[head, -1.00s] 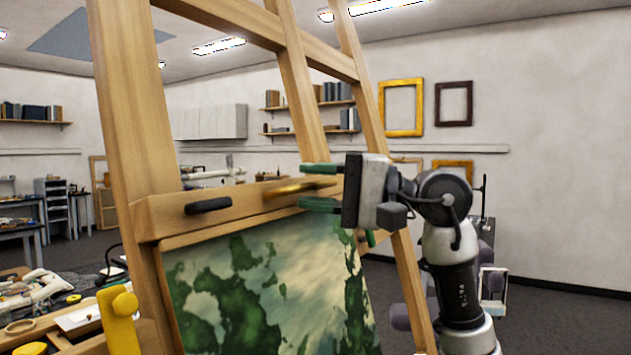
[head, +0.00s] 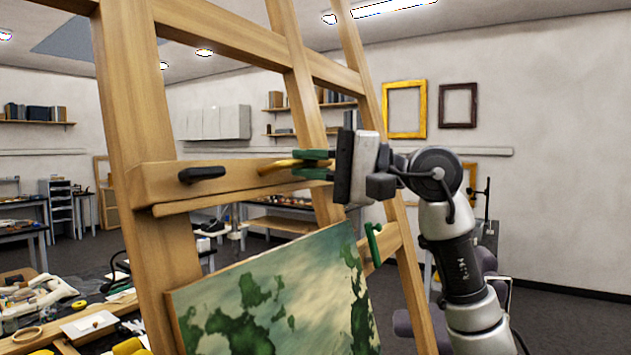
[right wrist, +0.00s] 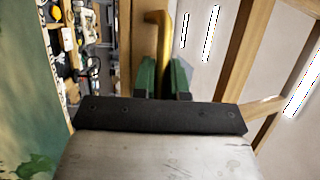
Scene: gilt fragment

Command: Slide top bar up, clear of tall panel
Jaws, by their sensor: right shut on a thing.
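The top bar (head: 222,178) is a wooden crosspiece on the easel, with a black knob (head: 202,174) on its left part and a brass handle (head: 285,166) on its right part. My right gripper (head: 312,165) is shut on the brass handle, its green fingers at either side. The handle also shows between the fingers in the right wrist view (right wrist: 160,55). The tall panel (head: 275,298), painted in green and cream, stands below the bar. A clear gap shows between the bar's underside and the panel's top edge. My left gripper is out of view.
The easel's wooden uprights (head: 135,150) flank the bar, and a fixed crosspiece (head: 235,45) spans above it. A green clamp (head: 372,242) is at the panel's right edge. A cluttered table (head: 70,310) stands at lower left.

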